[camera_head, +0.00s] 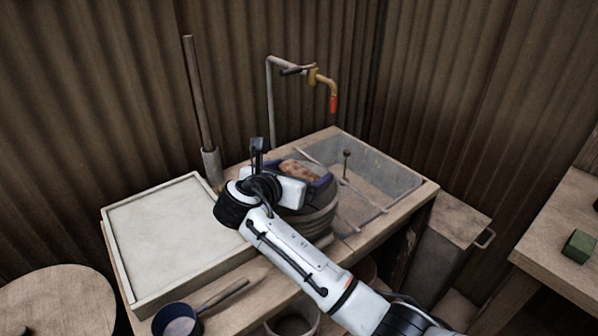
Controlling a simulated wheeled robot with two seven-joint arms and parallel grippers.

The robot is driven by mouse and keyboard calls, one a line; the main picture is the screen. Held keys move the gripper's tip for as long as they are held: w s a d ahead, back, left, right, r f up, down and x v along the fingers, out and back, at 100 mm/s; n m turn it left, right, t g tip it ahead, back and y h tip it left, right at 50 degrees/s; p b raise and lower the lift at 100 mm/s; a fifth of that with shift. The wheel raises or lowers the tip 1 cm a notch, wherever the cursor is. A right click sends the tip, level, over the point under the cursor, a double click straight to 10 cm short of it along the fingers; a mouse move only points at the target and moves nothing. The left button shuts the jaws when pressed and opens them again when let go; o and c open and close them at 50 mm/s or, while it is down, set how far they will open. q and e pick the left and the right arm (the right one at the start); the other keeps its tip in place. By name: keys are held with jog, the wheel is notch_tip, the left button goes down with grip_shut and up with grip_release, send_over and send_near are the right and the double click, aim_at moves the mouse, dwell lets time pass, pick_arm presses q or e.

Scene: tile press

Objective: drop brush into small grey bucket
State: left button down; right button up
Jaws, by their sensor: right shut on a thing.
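My right gripper (258,153) is over the left part of the sink bench, beside a grey bucket (318,221). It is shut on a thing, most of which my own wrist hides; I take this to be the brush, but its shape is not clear. The bucket stands on the bench, partly behind my right arm. A dark blue rim and a brown, rough-looking thing (300,169) show at its top; I cannot tell whether that is inside the bucket or behind it. My left gripper is not in view.
A sink basin (395,178) with a tap (322,79) lies right of the bucket. A pale tray (165,232) and an upright pole (197,95) are on the left. A blue pan (177,318) is in front. A green block (578,246) lies on the right table.

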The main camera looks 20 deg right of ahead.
jog(key=o, duration=0.8)
jog(key=shift+r, duration=0.1)
jog(key=v, duration=1)
jog(key=shift+s+a, duration=0.1)
jog(key=shift+s, duration=0.05)
